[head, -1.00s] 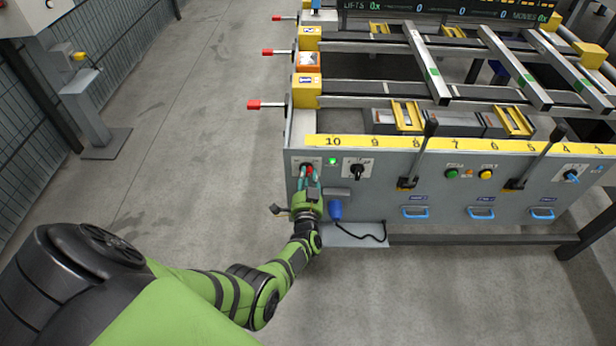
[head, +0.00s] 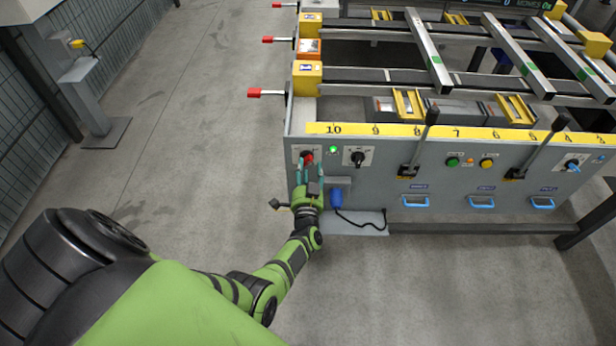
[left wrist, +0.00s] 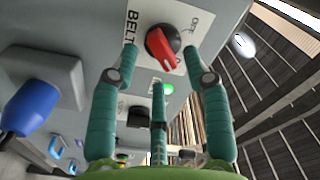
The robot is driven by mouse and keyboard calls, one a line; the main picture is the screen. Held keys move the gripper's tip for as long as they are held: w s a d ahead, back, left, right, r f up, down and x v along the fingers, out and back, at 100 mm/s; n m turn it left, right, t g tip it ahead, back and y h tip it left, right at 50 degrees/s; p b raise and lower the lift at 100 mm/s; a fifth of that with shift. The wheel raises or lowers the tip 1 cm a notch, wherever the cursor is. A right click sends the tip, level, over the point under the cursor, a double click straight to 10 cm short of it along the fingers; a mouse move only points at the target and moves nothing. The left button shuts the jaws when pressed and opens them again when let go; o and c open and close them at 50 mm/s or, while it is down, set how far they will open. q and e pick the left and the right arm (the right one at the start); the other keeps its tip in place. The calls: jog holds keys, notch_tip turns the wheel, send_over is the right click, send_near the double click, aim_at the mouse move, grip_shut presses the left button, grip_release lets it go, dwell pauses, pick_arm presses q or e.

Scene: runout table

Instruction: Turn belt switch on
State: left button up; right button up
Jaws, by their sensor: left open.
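The belt switch (head: 307,158) is a red knob at the upper left of the grey control panel (head: 370,200). In the left wrist view the red knob (left wrist: 163,47) sits on a black collar on a white plate lettered BELT, with OFF visible at one side. My left gripper (head: 308,169) is open in front of the switch. In the left wrist view its teal fingers (left wrist: 160,62) stand on either side of the knob, with a third finger below it. The knob shows between them, not gripped. Whether a fingertip touches it, I cannot tell. My right gripper is not in view.
A lit green lamp (head: 333,149) and a black rotary switch (head: 358,158) are right of the belt switch. A blue plug-like part (head: 335,199) with a black cable hangs below. Two black levers stand farther right. The floor left of the table is clear.

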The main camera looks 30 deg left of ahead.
pick_arm(q)
jog(key=shift+v, duration=2.65)
jog(key=s+d+f+m+g+h, duration=0.1)
jog(key=s+d+f+g+h, duration=0.3)
jog(key=s+f, duration=0.55)
jog(key=s+d+f+m+g+h, duration=0.15)
jog(key=s+d+f+h, duration=0.4)
jog(key=f, duration=0.65)
jog(key=s+f+n+g, duration=0.1)
jog(key=s+f+g, duration=0.2)
jog(key=s, duration=0.6)
jog(key=s+f+n+g, duration=0.1)
jog(key=s+f+g, duration=0.2)
jog(key=s, duration=0.7)
jog(key=s+f+n+g, duration=0.1)
jog(key=s+f+g, duration=0.2)
jog(key=s, duration=0.6)
jog(key=shift+s+a+f, duration=0.35)
jog(key=shift+a+f, duration=0.05)
jog(key=shift+f, duration=0.4)
